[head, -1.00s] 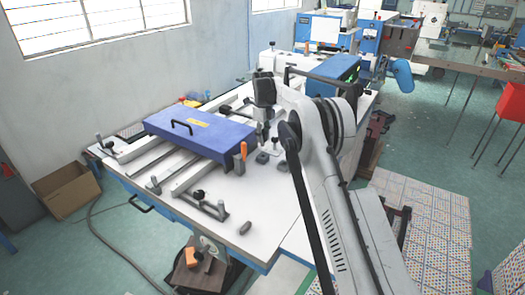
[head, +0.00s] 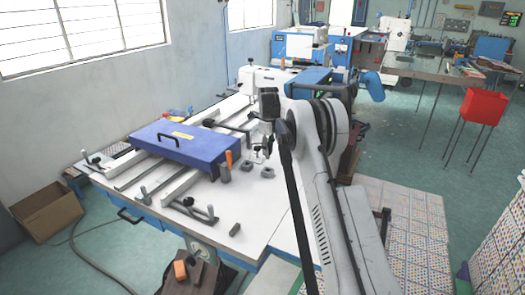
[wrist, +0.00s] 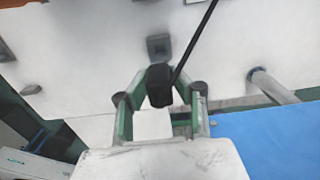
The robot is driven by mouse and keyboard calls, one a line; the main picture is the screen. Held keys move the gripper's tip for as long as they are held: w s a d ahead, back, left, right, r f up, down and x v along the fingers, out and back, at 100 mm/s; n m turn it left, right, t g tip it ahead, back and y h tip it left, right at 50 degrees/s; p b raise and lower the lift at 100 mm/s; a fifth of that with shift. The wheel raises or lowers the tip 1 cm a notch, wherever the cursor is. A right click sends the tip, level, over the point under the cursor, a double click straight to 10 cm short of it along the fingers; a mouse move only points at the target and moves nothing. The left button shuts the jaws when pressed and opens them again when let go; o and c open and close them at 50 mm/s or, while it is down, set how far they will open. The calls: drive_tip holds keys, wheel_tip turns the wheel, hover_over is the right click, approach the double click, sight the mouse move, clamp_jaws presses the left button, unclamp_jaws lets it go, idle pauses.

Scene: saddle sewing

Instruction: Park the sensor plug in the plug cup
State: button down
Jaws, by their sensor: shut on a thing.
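The black sensor plug (wrist: 160,85) is between the fingers of my gripper (wrist: 160,103), with a thin dark cable running from it to the upper right in the wrist view. My gripper is shut on it, above the white table. A dark square block with a recess (wrist: 158,45), likely the plug cup, lies ahead of the plug and apart from it. In the head view two small dark blocks (head: 247,165) (head: 268,172) stand on the table just below my gripper (head: 259,150). I cannot tell which one is the plug cup. The plug is too small to make out there.
A blue box-like cover (head: 180,143) with a black handle lies left of my gripper. An orange-handled tool (head: 228,158) stands upright close by. A dark cylinder (head: 235,229) lies near the table's front edge. The white table (head: 265,205) is clear in front of the blocks.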

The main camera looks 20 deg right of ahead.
drive_tip(key=shift+f+b, duration=0.15)
drive_tip(key=shift+b, duration=0.15)
drive_tip(key=shift+f+b, duration=1.45)
drive_tip(key=shift+f, duration=0.95)
drive_tip(key=shift+f+b, duration=1.5)
idle(0.9)
drive_tip(key=c, duration=1.4)
unclamp_jaws()
drive_tip(key=shift+c, duration=0.2)
drive_tip(key=shift+r, duration=0.1)
wheel_tip(320, 180, up, 12)
